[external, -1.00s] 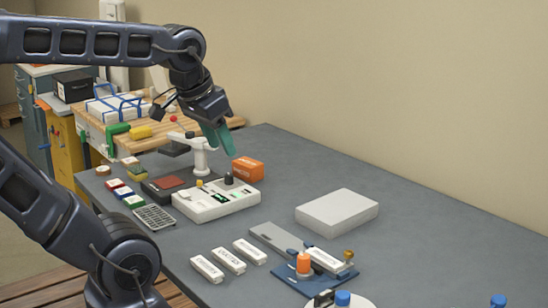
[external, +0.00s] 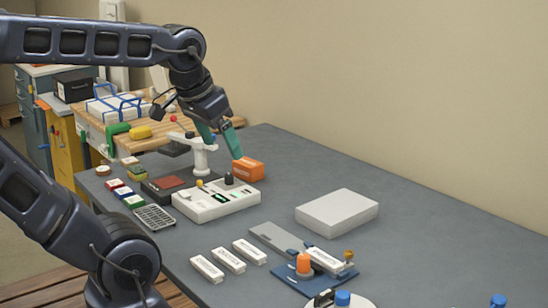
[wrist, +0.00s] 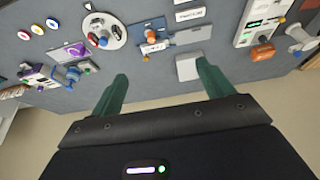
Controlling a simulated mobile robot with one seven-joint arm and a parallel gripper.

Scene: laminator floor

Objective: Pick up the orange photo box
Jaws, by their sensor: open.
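The orange photo box (external: 249,170) sits on the grey table near its far edge, behind the white control panel. It also shows small in the wrist view (wrist: 263,52), at the upper right, to the right of both fingers. My gripper (external: 225,147) has green fingers spread apart with nothing between them. In the external view its right finger reaches down close to the box's upper left side; I cannot tell whether it touches. In the wrist view the two open fingers (wrist: 162,72) point at the table with the box outside the gap.
A white panel with knobs (external: 217,200) stands just in front of the box, and a white stand with a lever (external: 199,155) is at its left. A pale grey block (external: 337,211) lies to the right. Bare table lies between the box and this block.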

